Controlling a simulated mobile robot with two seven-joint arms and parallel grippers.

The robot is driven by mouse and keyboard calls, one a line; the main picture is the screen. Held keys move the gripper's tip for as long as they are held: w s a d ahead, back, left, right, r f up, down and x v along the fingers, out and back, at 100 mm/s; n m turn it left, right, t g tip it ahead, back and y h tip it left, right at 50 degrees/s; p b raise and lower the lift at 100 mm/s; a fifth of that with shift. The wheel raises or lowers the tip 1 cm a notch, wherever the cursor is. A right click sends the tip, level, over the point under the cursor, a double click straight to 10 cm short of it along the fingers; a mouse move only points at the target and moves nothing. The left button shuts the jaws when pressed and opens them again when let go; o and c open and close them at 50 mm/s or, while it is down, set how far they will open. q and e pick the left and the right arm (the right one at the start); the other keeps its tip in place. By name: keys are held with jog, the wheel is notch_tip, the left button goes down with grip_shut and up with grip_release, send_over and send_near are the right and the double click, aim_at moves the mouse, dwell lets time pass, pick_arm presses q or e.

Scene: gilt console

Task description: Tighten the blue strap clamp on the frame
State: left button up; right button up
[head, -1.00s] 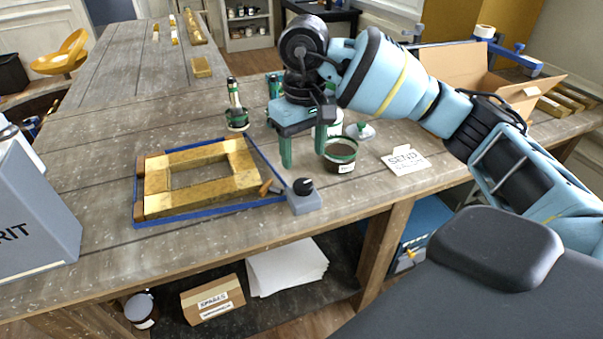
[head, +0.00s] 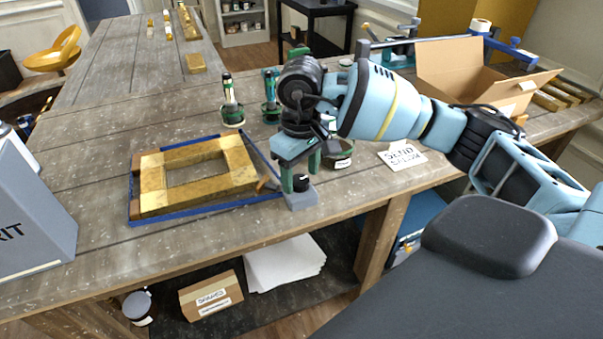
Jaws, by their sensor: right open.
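The gilt frame (head: 200,205) lies flat on the wooden bench, left of centre. The blue strap (head: 205,216) runs around its outside edge. The strap's grey clamp block (head: 303,199) sits at the frame's right front corner, with a black knob (head: 301,182) on top. My right gripper (head: 301,175) points down, open, with its green fingers at the knob. One finger is on the knob's left, the other behind or to its right. I cannot tell whether they touch it. My left gripper is not in view.
Green-banded bottles (head: 232,108) stand behind the frame. A dark pot (head: 341,154) and a lettered card (head: 402,155) are right of my gripper. A grey box (head: 30,205) stands at the left edge. An open cardboard box (head: 452,67) is at the back right.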

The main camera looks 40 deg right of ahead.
jog(key=shift+f, duration=0.45)
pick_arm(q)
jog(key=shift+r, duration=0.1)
pick_arm(e)
jog(key=shift+c, duration=0.3)
jog(key=c, duration=0.9)
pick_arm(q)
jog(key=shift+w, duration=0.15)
pick_arm(e)
jog(key=shift+c, duration=0.2)
